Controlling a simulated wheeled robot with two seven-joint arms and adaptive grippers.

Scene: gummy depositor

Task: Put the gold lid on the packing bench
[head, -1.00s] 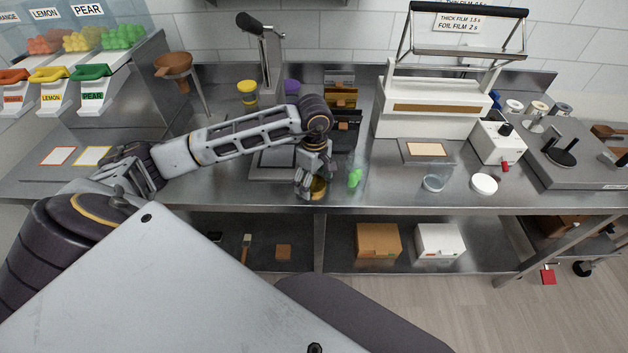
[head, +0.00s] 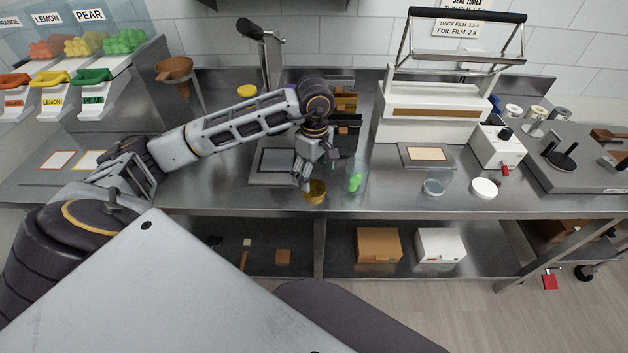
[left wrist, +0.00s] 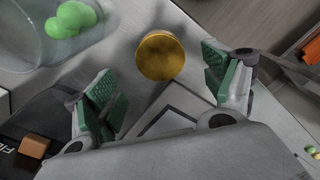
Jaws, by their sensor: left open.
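The gold lid (head: 315,191) is a round gold disc on the steel bench (head: 400,195), close to its front edge. It also shows in the left wrist view (left wrist: 160,56), flat and unobstructed. My left gripper (head: 309,178) is open and empty just above and behind the lid. In the left wrist view its green-padded fingers (left wrist: 165,88) are spread apart, with the lid beyond the tips and apart from them. My right gripper is in neither view.
Green gummies (head: 355,182) sit to the right of the lid; the wrist view shows them in a clear cup (left wrist: 55,38). A clear round container (head: 433,187) and a white disc (head: 484,188) lie further right. A grey plate (head: 272,165) is left of my gripper.

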